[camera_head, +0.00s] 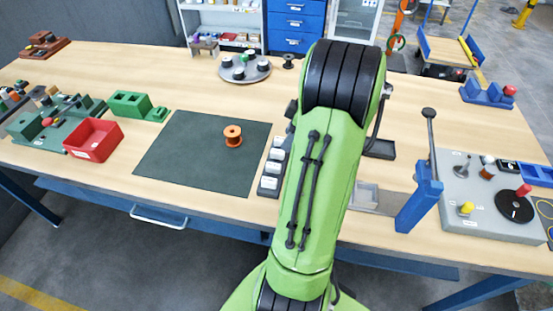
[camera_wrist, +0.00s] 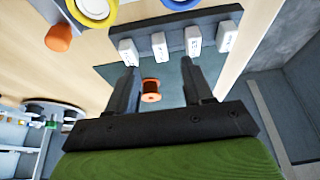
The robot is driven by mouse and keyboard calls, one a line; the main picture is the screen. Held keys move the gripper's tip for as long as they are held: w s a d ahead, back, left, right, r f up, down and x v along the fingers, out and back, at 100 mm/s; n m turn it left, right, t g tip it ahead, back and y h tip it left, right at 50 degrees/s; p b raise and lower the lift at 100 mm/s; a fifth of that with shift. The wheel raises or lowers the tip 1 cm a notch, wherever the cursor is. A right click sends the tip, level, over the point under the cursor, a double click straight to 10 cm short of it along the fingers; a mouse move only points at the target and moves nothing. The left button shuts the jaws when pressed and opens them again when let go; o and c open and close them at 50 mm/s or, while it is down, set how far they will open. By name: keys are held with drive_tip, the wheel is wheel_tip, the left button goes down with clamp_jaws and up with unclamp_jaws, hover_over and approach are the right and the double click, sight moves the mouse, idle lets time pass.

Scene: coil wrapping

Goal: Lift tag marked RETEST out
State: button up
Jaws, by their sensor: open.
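Several white tags stand in a row in a dark rack (camera_wrist: 178,27), seen at the top of the wrist view; the nearest to the middle are one tag (camera_wrist: 160,45) and its neighbour (camera_wrist: 195,40). Their dark lettering is too small to read, so I cannot tell which says RETEST. In the head view the rack (camera_head: 259,193) stands at the right edge of the dark green mat, left of my arm. My gripper (camera_wrist: 158,63) is open and empty, with its two fingers apart in the wrist view. My arm hides it in the head view.
An orange spool (camera_head: 233,136) stands on the dark green mat (camera_head: 185,150). A red bin (camera_head: 93,140) and green fixtures are at left, a grey turntable (camera_head: 245,68) at the back. A blue post (camera_head: 418,200) and a grey control board (camera_head: 480,222) stand at right.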

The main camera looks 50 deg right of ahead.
sight(278, 152)
drive_tip(key=b+x, duration=0.1)
drive_tip(key=x, duration=0.6)
drive_tip(key=shift+w+b, duration=0.15)
drive_tip(key=shift+b, duration=0.15)
drive_tip(key=shift+a+r, duration=0.1)
clamp_jaws()
